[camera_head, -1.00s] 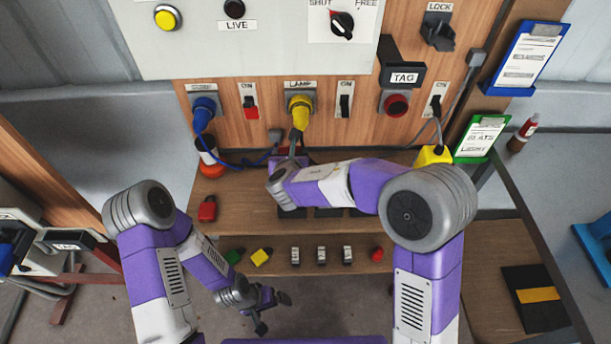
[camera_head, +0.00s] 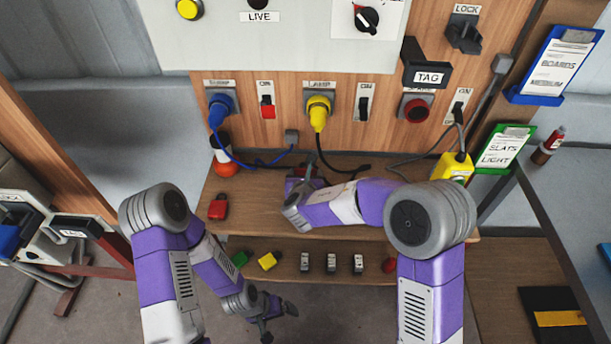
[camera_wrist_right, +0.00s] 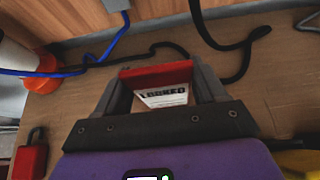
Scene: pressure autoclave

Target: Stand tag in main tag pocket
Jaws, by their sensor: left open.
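A red tag with a white label reading LOCKED (camera_wrist_right: 163,98) sits between the fingers of my right gripper (camera_wrist_right: 158,88) in the right wrist view. The fingers are against its sides, above the wooden shelf. In the head view my right gripper (camera_head: 309,166) is at the back of the shelf, below the yellow plug, and mostly hidden by my own arm. The tag pocket, a black holder labelled TAG (camera_head: 427,72), is on the wooden panel, up and right of that gripper. My left gripper (camera_head: 276,316) is open and empty, low in front of the lower shelf.
Blue (camera_head: 221,108) and yellow (camera_head: 318,112) plugs stick out of the panel, with cables drooping over the shelf. A red padlock (camera_head: 218,207) lies at the shelf's left. A yellow box (camera_head: 453,168) stands at the right. Another TAG holder (camera_head: 77,228) is far left.

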